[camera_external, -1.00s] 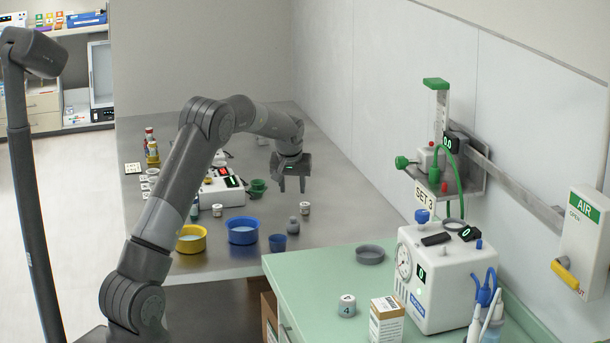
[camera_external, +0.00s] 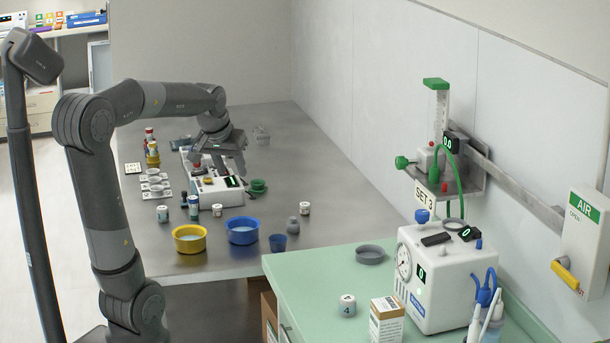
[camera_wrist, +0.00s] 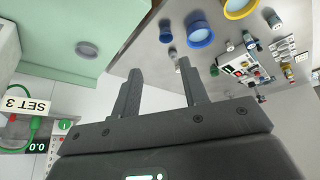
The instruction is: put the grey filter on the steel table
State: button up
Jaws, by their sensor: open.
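A grey, round, shallow piece (camera_external: 370,254), which looks like the grey filter, lies on the green counter (camera_external: 318,262). It also shows in the wrist view (camera_wrist: 88,49), left of my fingers. The steel table (camera_external: 330,205) stands behind and left of the counter. My gripper (camera_external: 219,168) is above the steel table, over the white box with a display, well away from the grey piece. In the wrist view my gripper (camera_wrist: 160,68) is open, with nothing between its fingers.
A yellow bowl (camera_external: 190,239), a blue bowl (camera_external: 242,231), a blue cup (camera_external: 278,243) and a small grey bottle-like item (camera_external: 293,225) stand on the steel table. A numbered white pot (camera_external: 347,306), a carton (camera_external: 387,320) and a white gauge unit (camera_external: 440,278) surround the grey piece. The table's right part is clear.

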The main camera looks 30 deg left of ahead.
jog(key=s+f+m, duration=0.1)
jog(key=s+f, duration=0.1)
jog(key=s, duration=0.6)
jog(key=s+d+f, duration=0.1)
jog(key=s+f, duration=0.1)
jog(key=s, duration=0.7)
jog(key=shift+d+f+m, duration=0.15)
jog(key=shift+d+m, duration=0.05)
jog(key=shift+m, duration=0.2)
